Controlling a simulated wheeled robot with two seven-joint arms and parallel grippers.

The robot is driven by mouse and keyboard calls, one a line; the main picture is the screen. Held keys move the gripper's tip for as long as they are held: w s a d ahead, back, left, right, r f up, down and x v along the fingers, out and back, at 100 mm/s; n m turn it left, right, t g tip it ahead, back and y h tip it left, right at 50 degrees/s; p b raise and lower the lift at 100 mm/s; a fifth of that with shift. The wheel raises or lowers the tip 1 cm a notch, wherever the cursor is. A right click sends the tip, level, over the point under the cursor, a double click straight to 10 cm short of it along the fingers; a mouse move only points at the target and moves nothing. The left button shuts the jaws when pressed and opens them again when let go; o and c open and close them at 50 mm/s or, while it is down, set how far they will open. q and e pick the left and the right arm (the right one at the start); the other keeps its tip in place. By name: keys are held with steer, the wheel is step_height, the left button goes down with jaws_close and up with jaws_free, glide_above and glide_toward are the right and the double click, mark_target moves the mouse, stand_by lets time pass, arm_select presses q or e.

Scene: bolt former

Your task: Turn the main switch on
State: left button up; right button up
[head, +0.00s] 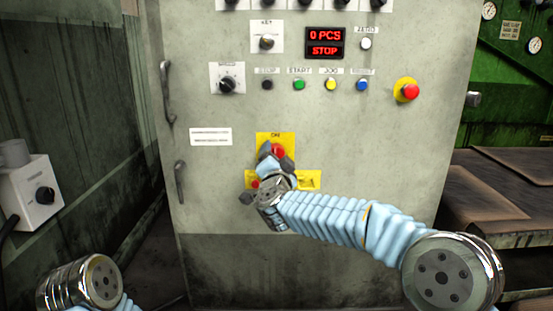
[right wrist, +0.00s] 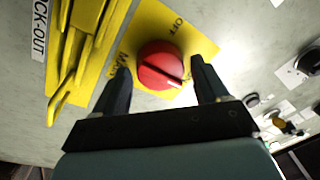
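In the right wrist view the red knob (right wrist: 160,64) lies between the two fingers of my right gripper (right wrist: 163,84), which are apart with a visible gap on each side. A dark line on the knob runs toward the lower right there. OFF is printed above the knob in that view. My left gripper is out of view.
Yellow lock-out parts (right wrist: 85,45) stand beside the knob. Above are coloured buttons, a display (head: 324,43) reading 0 PCS and STOP, and a red emergency button (head: 410,91). Door handles (head: 167,95) are at left. A grey switch box (head: 31,194) stands far left.

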steer(key=shift+o, duration=0.4)
steer(key=shift+s, duration=0.1)
steer(key=s+f, duration=0.1)
steer(key=s, duration=1.2)
steer(key=shift+s+f, duration=0.2)
steer(key=shift+s, duration=0.1)
